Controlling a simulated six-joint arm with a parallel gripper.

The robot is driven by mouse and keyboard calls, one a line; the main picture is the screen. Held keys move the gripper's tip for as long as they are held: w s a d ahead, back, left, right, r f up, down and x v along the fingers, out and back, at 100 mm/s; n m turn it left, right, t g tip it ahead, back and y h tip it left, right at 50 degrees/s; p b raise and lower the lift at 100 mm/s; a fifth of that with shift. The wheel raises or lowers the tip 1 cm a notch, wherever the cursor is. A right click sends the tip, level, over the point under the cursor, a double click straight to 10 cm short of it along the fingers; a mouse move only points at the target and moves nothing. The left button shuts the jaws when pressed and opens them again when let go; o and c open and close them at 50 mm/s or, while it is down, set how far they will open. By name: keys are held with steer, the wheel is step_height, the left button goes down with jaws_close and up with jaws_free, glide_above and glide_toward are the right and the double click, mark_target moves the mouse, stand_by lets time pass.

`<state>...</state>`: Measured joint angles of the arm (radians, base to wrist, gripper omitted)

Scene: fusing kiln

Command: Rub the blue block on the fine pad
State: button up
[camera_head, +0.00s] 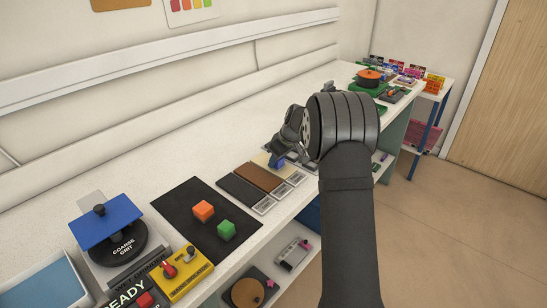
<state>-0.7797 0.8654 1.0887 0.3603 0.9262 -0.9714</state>
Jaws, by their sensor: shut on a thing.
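My gripper (281,157) is shut on the blue block (276,163), of which only a small part shows below the fingers. It holds the block low over a pale cream pad (262,159), at the right end of a row of pads. I cannot tell whether the block touches that pad. A brown pad (259,177) and a dark grey pad (240,190) lie to its left. Each has a small label at its front, too small to read. The cream pad is partly hidden by my gripper, so I cannot tell from its label which pad is the fine one.
A black mat (185,214) holds an orange block (203,211) and a green block (226,230). At the left stand a wet grinder with a "COARSE GRIT" disc (124,247) and a yellow switch box (183,275). A green-based item with an orange top (370,77) stands farther back.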

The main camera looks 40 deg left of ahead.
steer(key=shift+d, duration=0.15)
steer(key=shift+r, duration=3.55)
steer(key=w+d+f+m, duration=0.1)
steer(key=w+d, duration=0.1)
steer(key=d, duration=0.2)
steer(key=w+d+f+m+t, duration=0.1)
steer(key=w+d+f+m, duration=0.1)
steer(key=d, duration=0.3)
steer(key=w+d+f+m+t, duration=0.1)
steer(key=w+d+f+m, duration=0.1)
steer(key=w+d, duration=0.2)
steer(key=shift+w+d, duration=0.2)
steer(key=shift+d, duration=0.5)
steer(key=d+f+m+t+h, duration=0.1)
steer(key=d+f+m, duration=0.2)
steer(key=d, duration=1)
steer(key=s+d+f+m+h, duration=0.1)
steer(key=d+f+m, duration=0.3)
steer(key=d, duration=0.9)
steer(key=d+f+m+t+h, duration=0.1)
steer(key=d+m, duration=0.5)
steer(key=d, duration=0.8)
step_height(320, 180, down, 2)
steer(key=shift+s+f+t+h, duration=0.2)
steer(key=shift+s+t+h, duration=0.1)
steer(key=shift+h, duration=0.5)
steer(key=shift+a, duration=0.1)
